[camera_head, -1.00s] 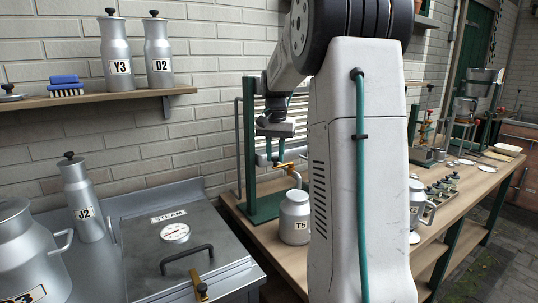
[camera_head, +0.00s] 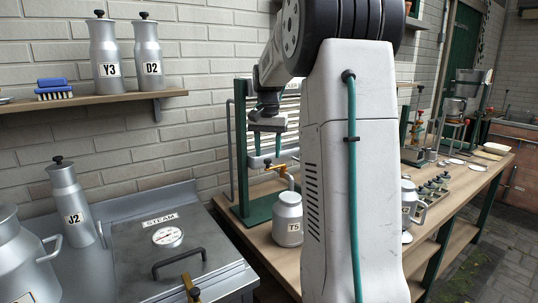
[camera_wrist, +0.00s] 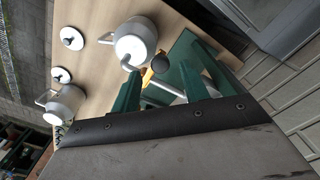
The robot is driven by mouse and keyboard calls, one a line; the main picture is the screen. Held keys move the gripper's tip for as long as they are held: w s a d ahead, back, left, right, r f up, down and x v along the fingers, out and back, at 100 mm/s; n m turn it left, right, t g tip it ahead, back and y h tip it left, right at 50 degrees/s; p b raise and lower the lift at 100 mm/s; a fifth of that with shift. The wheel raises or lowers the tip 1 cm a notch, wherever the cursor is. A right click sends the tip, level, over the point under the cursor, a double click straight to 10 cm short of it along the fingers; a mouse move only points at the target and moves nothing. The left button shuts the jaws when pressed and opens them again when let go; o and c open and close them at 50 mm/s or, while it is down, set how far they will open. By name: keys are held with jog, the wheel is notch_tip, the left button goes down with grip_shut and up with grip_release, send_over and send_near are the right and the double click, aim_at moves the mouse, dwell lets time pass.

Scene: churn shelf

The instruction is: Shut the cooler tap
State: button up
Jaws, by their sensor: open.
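The cooler (camera_head: 244,150) is a green frame with ribbed metal slats behind my arm in the head view. Its brass tap (camera_head: 279,168) sticks out low on the front, above the can T5 (camera_head: 288,226) on the bench. My gripper (camera_head: 267,160) is open, with its green fingers pointing down close to the tap; contact cannot be told. In the wrist view my gripper (camera_wrist: 160,83) has its fingers apart, with a dark round knob (camera_wrist: 160,63) on a brass piece just beyond and between them. The tap's lever position is unclear, and my arm hides part of the cooler.
A steel steam chest (camera_head: 180,235) and can J2 (camera_head: 72,208) stand left. Cans Y3 (camera_head: 106,60) and D2 (camera_head: 148,65) are on a wall shelf.

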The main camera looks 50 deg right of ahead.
aim_at(269, 159)
notch_tip(269, 159, up, 6)
jog(key=shift+f, duration=0.1)
jog(key=shift+s, duration=0.1)
dwell(0.6)
